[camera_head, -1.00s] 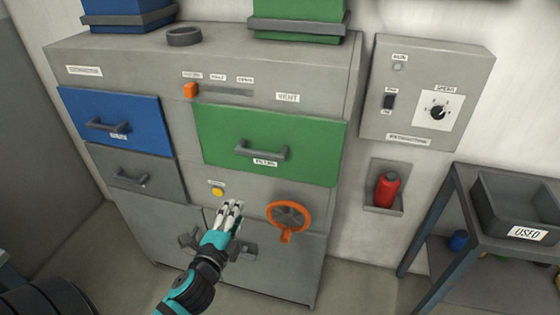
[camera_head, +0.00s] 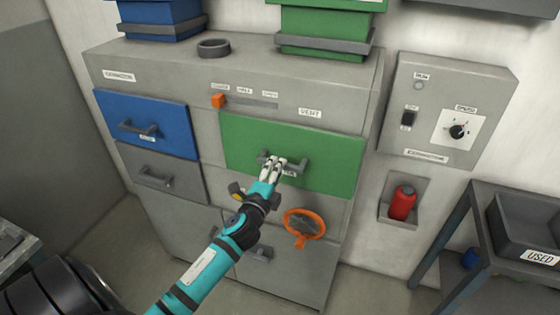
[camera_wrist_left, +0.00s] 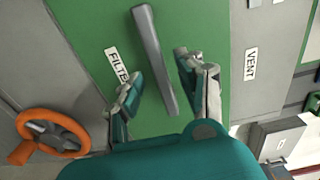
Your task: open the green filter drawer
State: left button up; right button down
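The green filter drawer (camera_head: 335,150) sits in the upper right of the grey cabinet front and looks closed. Its dark grey bar handle (camera_head: 299,168) is partly hidden behind my left gripper (camera_head: 273,164) in the head view. In the left wrist view the green front (camera_wrist_left: 85,30) fills much of the picture, and the handle (camera_wrist_left: 152,55) runs between the two spread fingers of my left gripper (camera_wrist_left: 157,78). The fingers are open, one on each side of the handle; I cannot tell whether they touch it. My right gripper is not in view.
A blue drawer (camera_head: 165,112) and a grey drawer (camera_head: 150,170) are on the left. An orange handwheel (camera_head: 303,222) is just below the green drawer. A control box (camera_head: 420,85) and a red bottle (camera_head: 402,203) are on the right wall. A bin (camera_head: 525,222) stands at the right.

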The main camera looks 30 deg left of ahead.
pick_arm(q)
jog(key=shift+x, duration=1.55)
jog(key=shift+d, duration=0.1)
jog(key=shift+c, duration=0.2)
grip_shut()
